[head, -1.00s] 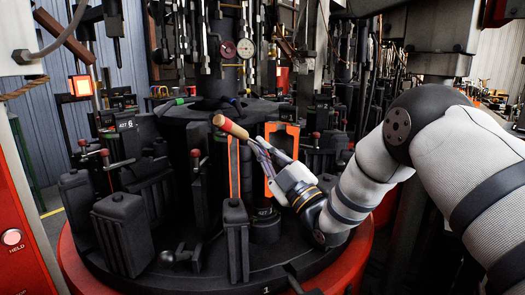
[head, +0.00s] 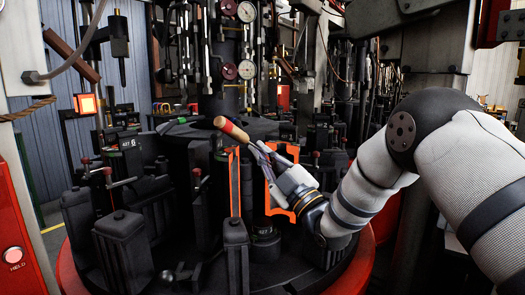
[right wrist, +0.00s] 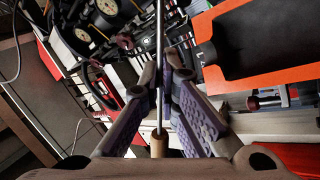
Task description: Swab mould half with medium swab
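My right gripper (head: 266,152) is shut on a swab (head: 237,131) with a tan wooden handle and a reddish end, tilted up to the left. In the right wrist view the swab's thin rod (right wrist: 160,70) runs up from between the fingers (right wrist: 160,115). An orange-faced mould half (head: 283,150) stands upright behind the gripper, partly hidden by it. Its dark cavity (right wrist: 262,42) shows at the upper right of the wrist view, apart from the rod. Another orange-edged mould half (head: 234,185) stands to the left. My left gripper is not in view.
Closed dark moulds (head: 124,245) stand around the round table with its red rim (head: 75,275). Levers with red knobs (head: 107,172) stick up between them. Gauges (head: 247,70) and hanging tools crowd the back. A red panel (head: 15,225) stands at the left.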

